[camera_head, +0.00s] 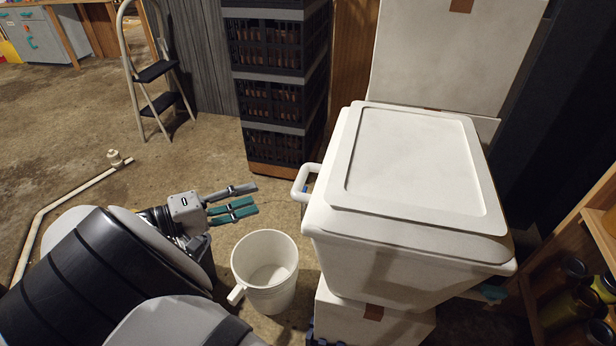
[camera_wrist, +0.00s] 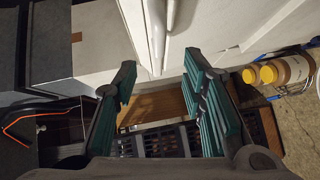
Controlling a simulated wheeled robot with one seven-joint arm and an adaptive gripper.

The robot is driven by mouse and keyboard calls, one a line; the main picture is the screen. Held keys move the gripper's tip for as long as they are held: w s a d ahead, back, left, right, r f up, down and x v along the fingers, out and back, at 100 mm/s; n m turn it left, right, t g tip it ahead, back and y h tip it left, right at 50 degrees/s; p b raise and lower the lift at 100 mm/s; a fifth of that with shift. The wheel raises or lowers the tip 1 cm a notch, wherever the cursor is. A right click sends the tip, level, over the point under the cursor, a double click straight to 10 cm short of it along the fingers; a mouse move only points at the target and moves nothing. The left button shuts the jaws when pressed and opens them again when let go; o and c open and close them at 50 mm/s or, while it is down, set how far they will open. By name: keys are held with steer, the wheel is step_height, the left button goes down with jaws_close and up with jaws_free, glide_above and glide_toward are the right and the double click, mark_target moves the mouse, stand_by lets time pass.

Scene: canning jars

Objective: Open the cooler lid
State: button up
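The white cooler (camera_head: 375,260) stands at the right of the head view on a white box. Its pale lid (camera_head: 415,160) lies flat and closed on top. A white handle (camera_head: 303,184) sticks out from the cooler's left side. My gripper (camera_head: 250,199) is left of the cooler, lower than the lid and apart from the handle, pointing toward it. In the wrist view my gripper's teal-padded fingers (camera_wrist: 160,84) are spread, with nothing between them. A white edge or bar (camera_wrist: 156,40) shows just beyond the fingertips; I cannot tell which part it is.
A white bucket (camera_head: 265,272) stands below my gripper, left of the cooler. Stacked dark crates (camera_head: 275,90) and white boxes (camera_head: 450,50) rise behind. A step ladder (camera_head: 155,75) stands back left. A shelf with jars (camera_head: 575,300) is at the right. Floor at left is mostly clear.

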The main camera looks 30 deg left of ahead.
mark_target(301, 182)
steer(key=b+x, duration=0.1)
steer(key=x, duration=1.2)
steer(key=shift+w+d+r, duration=0.1)
steer(key=shift+w+d, duration=0.05)
steer(key=shift+w, duration=0.1)
jaws_close()
